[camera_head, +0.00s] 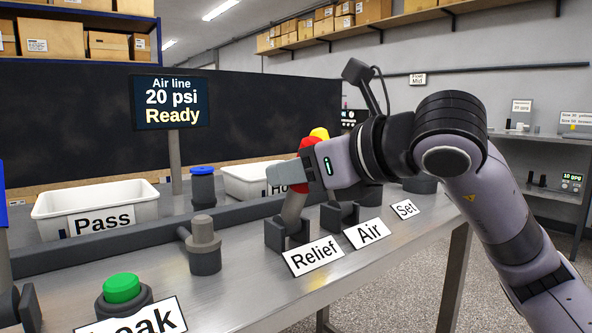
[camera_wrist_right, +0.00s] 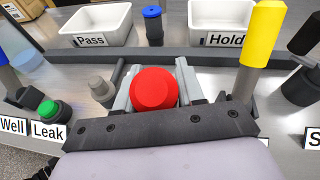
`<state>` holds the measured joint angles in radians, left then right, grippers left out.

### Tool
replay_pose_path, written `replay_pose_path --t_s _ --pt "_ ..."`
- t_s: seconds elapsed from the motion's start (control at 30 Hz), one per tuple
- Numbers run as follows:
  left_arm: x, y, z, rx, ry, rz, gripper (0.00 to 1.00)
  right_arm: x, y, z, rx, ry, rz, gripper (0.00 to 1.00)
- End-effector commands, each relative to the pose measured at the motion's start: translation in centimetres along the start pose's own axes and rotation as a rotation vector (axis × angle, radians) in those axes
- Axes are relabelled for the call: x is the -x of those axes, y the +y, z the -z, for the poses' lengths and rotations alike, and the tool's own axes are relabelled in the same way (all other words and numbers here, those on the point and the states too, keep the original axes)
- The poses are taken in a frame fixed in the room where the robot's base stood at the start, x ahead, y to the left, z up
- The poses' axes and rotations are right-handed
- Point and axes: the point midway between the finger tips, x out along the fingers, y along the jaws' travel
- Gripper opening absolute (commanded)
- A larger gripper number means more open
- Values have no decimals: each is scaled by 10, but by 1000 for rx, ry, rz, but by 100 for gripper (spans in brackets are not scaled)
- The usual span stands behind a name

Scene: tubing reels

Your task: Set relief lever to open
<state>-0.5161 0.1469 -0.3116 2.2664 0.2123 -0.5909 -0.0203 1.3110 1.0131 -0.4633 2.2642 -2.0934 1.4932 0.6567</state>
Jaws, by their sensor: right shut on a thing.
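The relief lever (camera_head: 294,208) has a red knob and a grey shaft, and stands in a dark bracket behind the "Relief" label (camera_head: 313,256). Its shaft leans a little to the right in the head view. My right gripper (camera_head: 290,174) is shut on the lever near its top. In the right wrist view the red knob (camera_wrist_right: 153,90) sits between the two grey fingers. The fingers hide part of the lever. A screen (camera_head: 170,103) reads "Air line 20 psi Ready". My left gripper is not in view.
The yellow-topped air lever (camera_wrist_right: 261,45) stands close to the right of my right gripper. A grey valve-like post (camera_head: 203,245) and a green button (camera_head: 122,288) are to the left. White "Pass" (camera_head: 60,205) and "Hold" (camera_wrist_right: 222,14) bins stand behind a dark rail.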

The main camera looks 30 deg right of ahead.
Motion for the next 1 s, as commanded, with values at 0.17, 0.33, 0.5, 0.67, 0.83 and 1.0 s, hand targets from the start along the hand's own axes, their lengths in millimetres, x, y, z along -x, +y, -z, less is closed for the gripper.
replay_pose_path --t_s 0.17,0.33,0.5,0.67,0.83,1.0 --pt "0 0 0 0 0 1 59 0 1 1 4 1 -1 59" --pt "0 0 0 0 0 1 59 0 1 1 3 2 -1 59" --pt "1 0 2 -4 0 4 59 13 0 -1 3 -1 1 59" --pt "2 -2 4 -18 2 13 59 40 0 -1 4 -2 2 59" --pt "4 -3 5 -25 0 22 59 63 0 0 4 -1 1 59" --pt "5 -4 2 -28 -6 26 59 72 0 1 4 2 -1 59"
